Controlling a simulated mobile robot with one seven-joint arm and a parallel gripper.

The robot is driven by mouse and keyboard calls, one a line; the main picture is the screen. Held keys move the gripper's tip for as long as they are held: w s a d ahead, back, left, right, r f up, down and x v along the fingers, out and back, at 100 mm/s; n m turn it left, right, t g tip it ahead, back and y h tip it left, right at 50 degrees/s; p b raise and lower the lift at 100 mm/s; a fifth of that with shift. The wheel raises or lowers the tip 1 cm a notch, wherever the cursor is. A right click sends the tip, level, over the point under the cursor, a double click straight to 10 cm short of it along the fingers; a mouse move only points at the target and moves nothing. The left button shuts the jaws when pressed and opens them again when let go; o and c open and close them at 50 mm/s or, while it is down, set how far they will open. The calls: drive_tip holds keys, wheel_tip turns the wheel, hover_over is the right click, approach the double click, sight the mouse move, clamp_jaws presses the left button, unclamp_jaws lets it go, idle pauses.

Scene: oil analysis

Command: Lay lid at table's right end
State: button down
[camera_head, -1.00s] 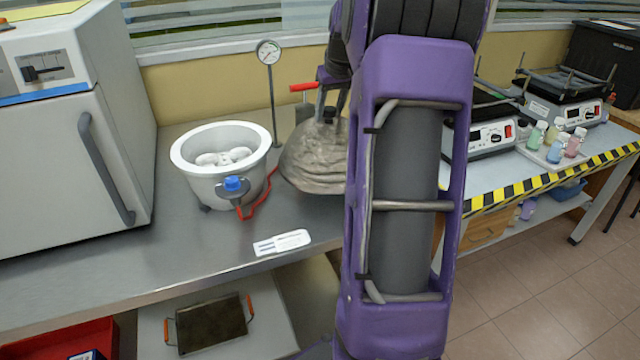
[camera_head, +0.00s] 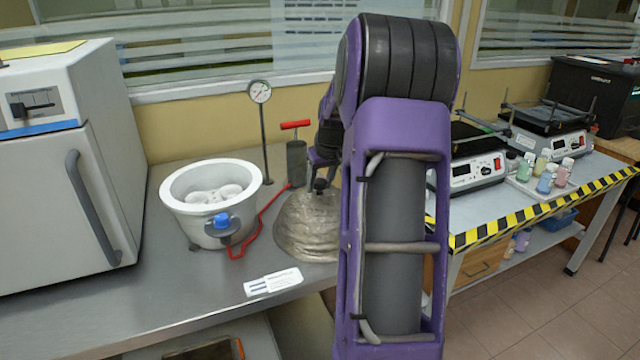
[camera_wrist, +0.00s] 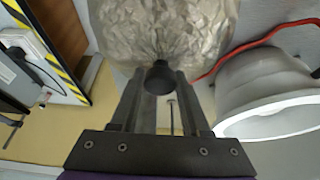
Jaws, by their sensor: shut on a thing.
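The lid (camera_head: 303,226) is a dull grey-beige, crinkled dome with a dark knob on top. In the head view it is at the right end of the metal table (camera_head: 150,305), right of the white pot, its rim at or very close to the tabletop. It also fills the top of the wrist view (camera_wrist: 165,30). My gripper (camera_wrist: 158,80) is shut on the lid's dark knob. In the head view my gripper (camera_head: 320,180) is above the lid, partly hidden by my purple arm, which also covers the lid's right side.
The white pot (camera_head: 180,190) with a blue knob and red hose stands left of the lid. A hand pump (camera_head: 297,160) and a gauge (camera_head: 260,92) stand behind. A white card (camera_head: 273,283) lies in front. A second table with devices and bottles is at right.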

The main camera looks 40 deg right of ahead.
drive_tip(key=shift+f, duration=0.1)
drive_tip(key=shift+c, duration=1.9)
unclamp_jaws()
drive_tip(key=shift+r, duration=0.25)
drive_tip(key=p+v, duration=0.1)
drive_tip(key=v, duration=1)
drive_tip(key=shift+s+r, duration=0.3)
drive_tip(key=shift+s, duration=0.05)
drive_tip(key=shift+a, duration=0.1)
